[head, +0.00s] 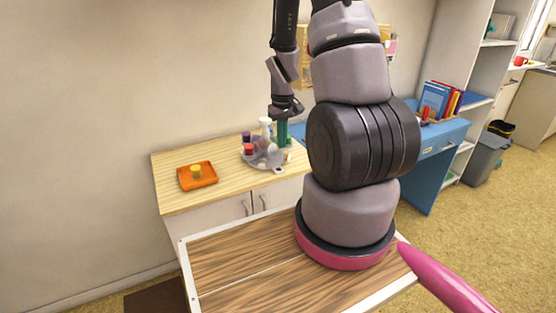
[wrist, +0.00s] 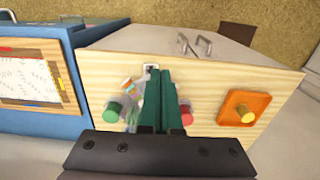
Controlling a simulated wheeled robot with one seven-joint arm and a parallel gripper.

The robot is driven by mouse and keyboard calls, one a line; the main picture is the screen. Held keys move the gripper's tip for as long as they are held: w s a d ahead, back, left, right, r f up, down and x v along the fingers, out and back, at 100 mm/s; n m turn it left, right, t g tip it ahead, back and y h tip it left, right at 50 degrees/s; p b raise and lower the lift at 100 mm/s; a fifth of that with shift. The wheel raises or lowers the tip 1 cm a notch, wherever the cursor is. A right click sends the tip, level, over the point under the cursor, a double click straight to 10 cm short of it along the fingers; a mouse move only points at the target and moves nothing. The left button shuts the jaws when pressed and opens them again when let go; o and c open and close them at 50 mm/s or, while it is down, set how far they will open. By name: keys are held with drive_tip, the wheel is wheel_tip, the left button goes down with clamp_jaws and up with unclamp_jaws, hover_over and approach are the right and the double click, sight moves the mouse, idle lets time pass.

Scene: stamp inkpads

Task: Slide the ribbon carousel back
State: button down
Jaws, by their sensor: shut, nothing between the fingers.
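The ribbon carousel (head: 272,160) is a grey round tray holding several ribbon spools, on the light wooden top of a white cabinet. A tab with a hole sticks out of its front edge in the head view. In the wrist view the carousel (wrist: 150,70) is mostly hidden behind my fingers, with the tab, a green spool and a red spool showing around them. My gripper (head: 283,142) points down over the right part of the carousel, its green fingers shut and empty. In the wrist view the fingertips (wrist: 160,72) appear just beside the tab; I cannot tell whether they touch it.
An orange tray (head: 212,181) with a yellow round piece (head: 196,171) lies on the left of the cabinet top (head: 170,199), with bare wood between it and the carousel. A blue desk (head: 440,143) with books adjoins on the right. The wall is behind.

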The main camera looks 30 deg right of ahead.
sight(260, 136)
drive_tip(key=w+f, duration=0.1)
drive_tip(key=f, duration=0.2)
drive_tip(key=w+f, duration=0.1)
drive_tip(key=f, duration=0.3)
drive_tip(key=w+f, duration=0.1)
drive_tip(key=f, duration=0.2)
drive_tip(key=shift+f, duration=0.25)
drive_tip(key=shift+w, duration=0.45)
drive_tip(key=w, duration=1.4)
drive_tip(key=shift+a+r, duration=0.1)
drive_tip(key=shift+a, duration=0.15)
